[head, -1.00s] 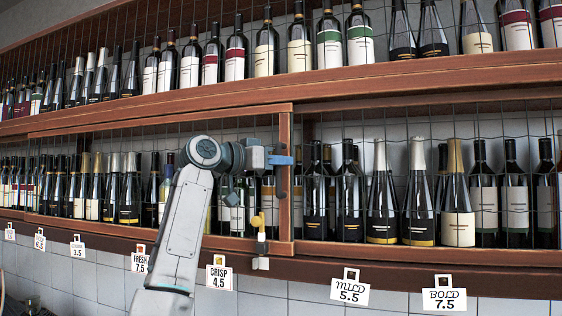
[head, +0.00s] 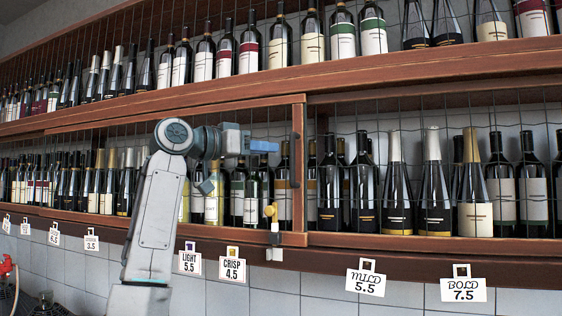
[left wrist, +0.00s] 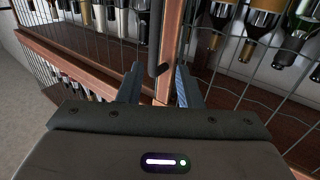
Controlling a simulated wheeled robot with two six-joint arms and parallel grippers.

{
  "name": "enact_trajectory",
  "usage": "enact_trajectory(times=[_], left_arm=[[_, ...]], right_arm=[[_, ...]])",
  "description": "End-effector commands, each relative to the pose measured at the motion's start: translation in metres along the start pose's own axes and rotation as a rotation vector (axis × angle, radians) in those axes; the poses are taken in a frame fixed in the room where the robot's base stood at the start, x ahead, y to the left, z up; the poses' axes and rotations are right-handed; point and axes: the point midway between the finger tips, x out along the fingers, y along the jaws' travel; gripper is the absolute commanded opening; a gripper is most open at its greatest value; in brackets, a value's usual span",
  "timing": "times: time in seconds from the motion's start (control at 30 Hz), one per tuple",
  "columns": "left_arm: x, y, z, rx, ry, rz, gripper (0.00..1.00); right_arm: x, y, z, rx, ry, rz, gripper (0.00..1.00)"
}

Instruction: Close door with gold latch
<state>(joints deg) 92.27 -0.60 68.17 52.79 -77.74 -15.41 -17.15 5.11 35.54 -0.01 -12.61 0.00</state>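The wire-mesh door has a brown wooden frame (head: 299,205) with a dark upright handle near its right edge. A gold latch (head: 270,211) with a grey body sits low, just left of that edge. I cannot tell whether the door stands ajar. My left gripper (head: 268,146) is at upper door height, left of the handle in the picture. In the left wrist view the gripper (left wrist: 158,88) is open, its fingers apart, with the door's wooden edge (left wrist: 172,45) and the dark handle (left wrist: 154,40) showing ahead between them. Contact is unclear. My right gripper is out of view.
Wine bottles (head: 397,185) stand in rows behind wire mesh on both shelves. A wooden beam (head: 420,75) divides the shelves. Price tags, such as the MILD tag (head: 366,282), hang below the lower edge. White tiles cover the wall beneath.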

Motion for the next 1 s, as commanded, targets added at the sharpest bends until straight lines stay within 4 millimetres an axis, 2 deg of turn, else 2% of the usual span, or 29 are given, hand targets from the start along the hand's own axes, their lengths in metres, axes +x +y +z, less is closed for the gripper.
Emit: enact_trajectory(times=[0.03, 0.1, 0.27, 0.43, 0.8, 0.87, 0.93, 1.0], left_arm=[[-0.010, 0.000, 0.003, 0.003, 0.002, -0.002, 0.32], [-0.019, -0.001, 0.003, 0.002, 0.001, -0.001, 0.32], [-0.032, -0.001, 0.001, 0.000, 0.002, 0.000, 0.32], [-0.034, -0.001, 0.000, 0.000, 0.001, 0.001, 0.32], [-0.034, -0.001, 0.001, -0.001, 0.000, 0.001, 0.32], [-0.032, -0.003, 0.006, -0.005, -0.005, -0.003, 0.32], [-0.029, -0.010, 0.023, -0.016, -0.019, -0.015, 0.32], [-0.024, -0.022, 0.053, -0.036, -0.044, -0.036, 0.32]], right_arm=[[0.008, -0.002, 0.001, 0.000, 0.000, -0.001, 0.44], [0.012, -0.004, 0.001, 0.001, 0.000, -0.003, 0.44], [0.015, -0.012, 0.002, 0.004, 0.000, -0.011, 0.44], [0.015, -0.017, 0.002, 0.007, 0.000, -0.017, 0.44], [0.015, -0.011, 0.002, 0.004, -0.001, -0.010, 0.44], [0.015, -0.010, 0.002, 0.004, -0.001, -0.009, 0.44], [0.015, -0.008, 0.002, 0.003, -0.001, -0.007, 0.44], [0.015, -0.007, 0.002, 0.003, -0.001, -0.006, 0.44]])
